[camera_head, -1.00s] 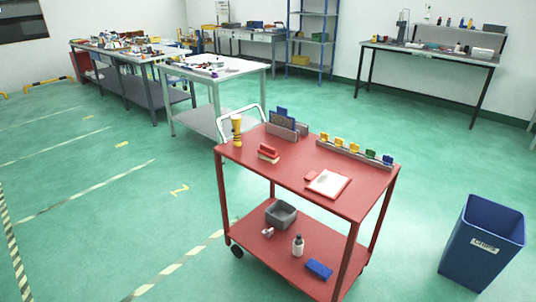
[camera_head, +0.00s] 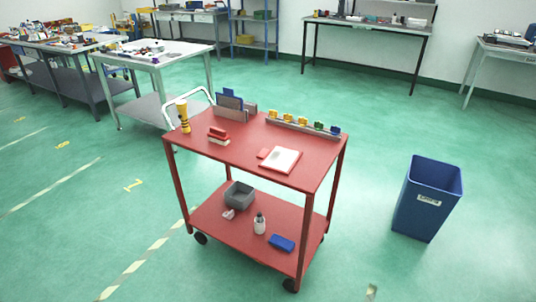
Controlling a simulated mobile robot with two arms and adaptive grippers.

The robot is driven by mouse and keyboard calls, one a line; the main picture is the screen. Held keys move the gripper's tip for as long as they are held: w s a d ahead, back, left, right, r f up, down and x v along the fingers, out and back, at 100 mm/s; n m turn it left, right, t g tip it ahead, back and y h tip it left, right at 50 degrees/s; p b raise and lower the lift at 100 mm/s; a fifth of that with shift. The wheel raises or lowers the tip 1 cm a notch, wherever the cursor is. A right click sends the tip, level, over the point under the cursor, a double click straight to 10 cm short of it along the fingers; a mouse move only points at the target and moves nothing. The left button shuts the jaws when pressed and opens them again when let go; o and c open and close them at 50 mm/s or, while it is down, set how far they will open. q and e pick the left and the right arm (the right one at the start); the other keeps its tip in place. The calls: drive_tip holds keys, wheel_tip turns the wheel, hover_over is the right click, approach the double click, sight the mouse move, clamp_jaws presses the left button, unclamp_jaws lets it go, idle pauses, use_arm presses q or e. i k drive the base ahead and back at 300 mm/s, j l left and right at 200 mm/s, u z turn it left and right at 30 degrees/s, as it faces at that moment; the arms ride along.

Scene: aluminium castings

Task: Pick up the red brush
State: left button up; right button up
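The red brush (camera_head: 218,132) lies on the top shelf of the red cart (camera_head: 240,156), towards its left side. It has a red upper part and pale bristles below. A yellow and black object (camera_head: 184,116) stands to its left, and a grey holder with blue and grey plates (camera_head: 230,106) stands behind it. Neither of my grippers is in the head view.
A blue bin (camera_head: 428,198) stands on the floor right of the cart. The cart's lower shelf holds a grey box (camera_head: 240,194), a bottle (camera_head: 259,223) and a blue block (camera_head: 281,243). Workbenches stand behind. Green floor in front is clear.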

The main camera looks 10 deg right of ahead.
sight(219, 136)
drive_tip(key=i+j, duration=0.3)
drive_tip(key=i+j+z, duration=0.1)
drive_tip(key=i+j, duration=0.2)
drive_tip(key=j, duration=0.2)
drive_tip(key=i+j, duration=0.3)
drive_tip(key=j+z, duration=0.05)
drive_tip(key=j, duration=0.05)
